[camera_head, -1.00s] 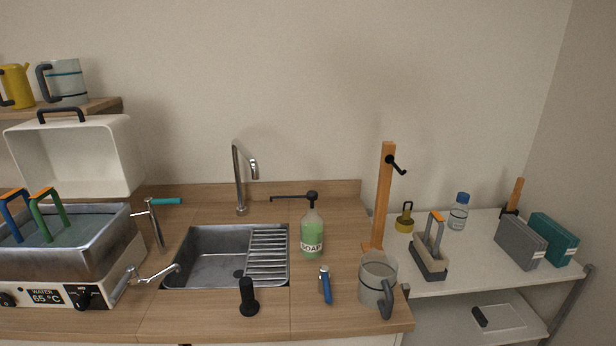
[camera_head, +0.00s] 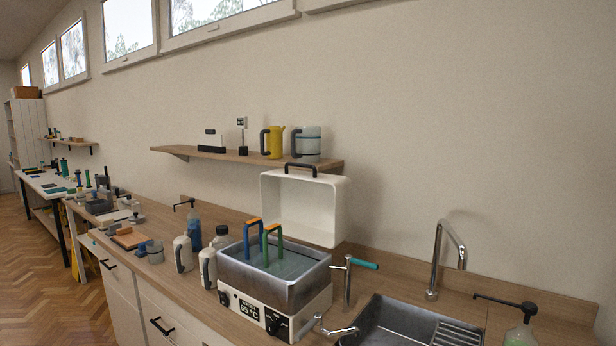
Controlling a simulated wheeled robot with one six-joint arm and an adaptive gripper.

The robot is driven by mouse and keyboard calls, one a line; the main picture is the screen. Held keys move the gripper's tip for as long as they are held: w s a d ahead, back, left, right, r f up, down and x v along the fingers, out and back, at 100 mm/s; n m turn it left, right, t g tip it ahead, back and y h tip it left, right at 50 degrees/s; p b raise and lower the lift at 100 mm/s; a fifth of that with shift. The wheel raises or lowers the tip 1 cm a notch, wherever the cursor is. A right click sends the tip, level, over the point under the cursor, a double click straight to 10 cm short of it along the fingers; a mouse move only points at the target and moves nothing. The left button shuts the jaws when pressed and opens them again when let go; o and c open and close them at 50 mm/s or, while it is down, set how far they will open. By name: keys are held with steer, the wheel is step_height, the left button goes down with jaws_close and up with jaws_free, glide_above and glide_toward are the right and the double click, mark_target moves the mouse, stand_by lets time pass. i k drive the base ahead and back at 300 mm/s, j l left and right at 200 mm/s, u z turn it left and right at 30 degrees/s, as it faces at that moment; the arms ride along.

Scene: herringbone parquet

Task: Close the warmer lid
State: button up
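The warmer (camera_head: 278,307) stands on the wooden counter left of the sink, with a metal basin of water and a front panel reading 65 °C. Its white lid (camera_head: 298,203) is open, tilted up behind the basin with its hollow inside facing me. A black handle (camera_head: 300,167) sits on the lid's top edge. A blue handle with an orange top (camera_head: 253,238) and a green one (camera_head: 272,243) stick up out of the basin. My gripper is not in view.
A tap with a teal lever (camera_head: 350,272) stands right of the warmer, near the sink (camera_head: 393,322). White bottles (camera_head: 183,253) stand close on its left. A shelf (camera_head: 230,154) with a yellow jug and a clear jug hangs just above the lid.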

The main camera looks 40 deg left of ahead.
mark_target(314, 208)
steer(key=i+j+u, duration=0.1)
steer(key=u, duration=0.25)
steer(key=i+j+u, duration=0.1)
steer(key=u, duration=0.3)
